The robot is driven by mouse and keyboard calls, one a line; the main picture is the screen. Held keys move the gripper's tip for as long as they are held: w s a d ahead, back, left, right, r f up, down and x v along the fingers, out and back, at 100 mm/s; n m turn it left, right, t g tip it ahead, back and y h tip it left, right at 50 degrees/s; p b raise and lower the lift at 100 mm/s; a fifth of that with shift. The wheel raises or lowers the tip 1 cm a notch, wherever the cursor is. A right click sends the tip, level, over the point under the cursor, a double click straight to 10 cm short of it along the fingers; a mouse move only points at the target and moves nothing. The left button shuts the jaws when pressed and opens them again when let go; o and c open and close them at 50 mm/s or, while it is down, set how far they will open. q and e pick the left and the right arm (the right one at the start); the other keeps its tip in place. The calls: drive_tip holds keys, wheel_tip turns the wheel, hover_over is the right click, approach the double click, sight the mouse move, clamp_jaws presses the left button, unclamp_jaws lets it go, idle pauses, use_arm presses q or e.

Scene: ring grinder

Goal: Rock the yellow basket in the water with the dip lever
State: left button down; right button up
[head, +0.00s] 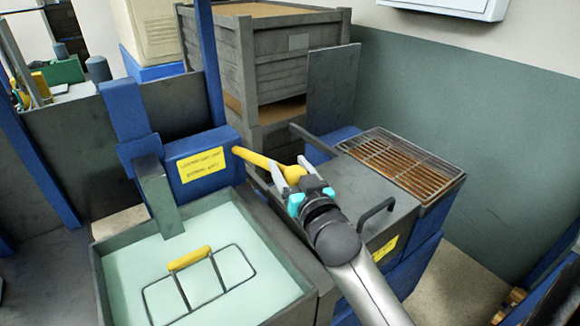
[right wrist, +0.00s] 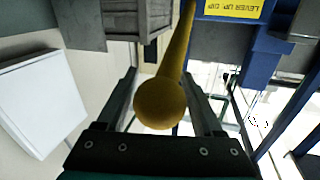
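The yellow dip lever (head: 258,160) sticks out to the right from a blue housing (head: 205,165) and ends in a round knob (right wrist: 160,104). My right gripper (head: 290,170) is at the lever's end, its two fingers spread on either side of the knob. In the right wrist view the knob sits between the fingers, with narrow gaps seeming to remain beside it. The basket shows as a dark wire frame with a yellow grip (head: 189,258) in the tank's pale green water (head: 130,262); its lower part is hidden. My left gripper is out of view.
The grey tank's rim (head: 272,240) lies left of my right arm. A grey cabinet with a dark handle (head: 376,211) and a rusty grate (head: 405,160) stand to the right. Stacked grey crates (head: 285,60) and an upright panel (head: 332,90) are behind the lever.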

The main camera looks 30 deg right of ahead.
clamp_jaws()
idle(0.3)
idle(0.3)
